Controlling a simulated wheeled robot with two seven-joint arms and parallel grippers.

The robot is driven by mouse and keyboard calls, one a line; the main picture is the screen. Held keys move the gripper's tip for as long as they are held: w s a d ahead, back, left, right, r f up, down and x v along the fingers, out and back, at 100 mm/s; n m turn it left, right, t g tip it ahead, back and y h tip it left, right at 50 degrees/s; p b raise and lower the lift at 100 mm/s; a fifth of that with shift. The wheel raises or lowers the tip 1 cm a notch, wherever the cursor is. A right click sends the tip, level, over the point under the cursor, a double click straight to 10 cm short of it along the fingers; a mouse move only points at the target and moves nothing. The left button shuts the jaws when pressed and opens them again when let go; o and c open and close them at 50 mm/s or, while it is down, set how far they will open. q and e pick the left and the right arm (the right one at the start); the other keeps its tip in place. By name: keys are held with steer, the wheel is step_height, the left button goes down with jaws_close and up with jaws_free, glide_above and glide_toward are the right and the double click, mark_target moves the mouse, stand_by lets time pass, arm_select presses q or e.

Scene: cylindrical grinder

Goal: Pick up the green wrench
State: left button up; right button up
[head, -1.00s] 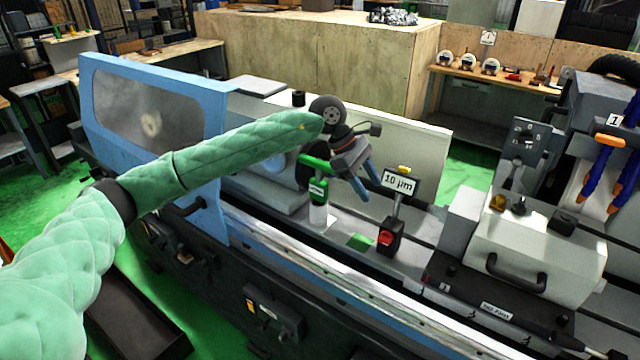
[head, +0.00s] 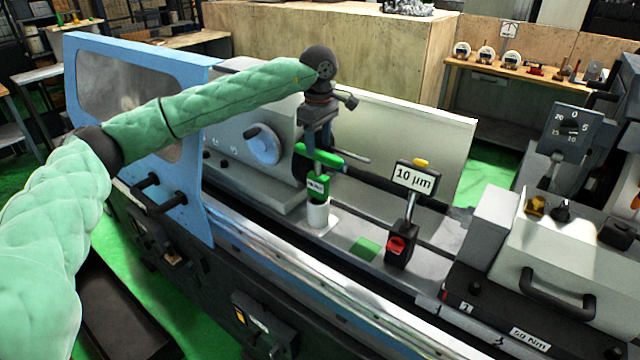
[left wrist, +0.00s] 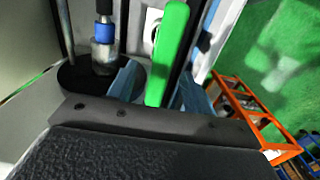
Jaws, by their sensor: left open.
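The green wrench (head: 318,187) stands upright, with a green crossbar on top and a small label, over a white cylindrical holder (head: 318,214) on the machine bed. My left gripper (head: 318,145) points down at the crossbar from above and is open. In the left wrist view the green bar (left wrist: 170,50) shows between my two bluish fingers (left wrist: 160,88), with a gap on each side. I cannot tell how far down the fingers reach around it. My right gripper is not in view.
Right of the wrench stand a "10 µm" sign (head: 414,178) and a red-and-black block (head: 400,246). The grinder's blue door frame (head: 140,60) is at left, a white panel (head: 420,145) behind, and a grey housing with a handle (head: 560,270) at right. A green square (head: 364,249) lies on the bed.

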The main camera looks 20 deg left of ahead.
mark_target(319, 175)
arm_select(q)
step_height(319, 175, down, 2)
steer(key=shift+s+f, duration=0.1)
step_height(319, 175, down, 4)
steer(key=shift+s+d+f+p, duration=0.1)
steer(key=shift+f+p, duration=0.15)
steer(key=shift+p, duration=0.05)
steer(key=shift+f, duration=0.4)
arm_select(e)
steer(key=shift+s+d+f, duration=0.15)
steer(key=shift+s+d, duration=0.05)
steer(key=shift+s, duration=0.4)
arm_select(q)
steer(key=shift+r, duration=0.1)
jaws_close()
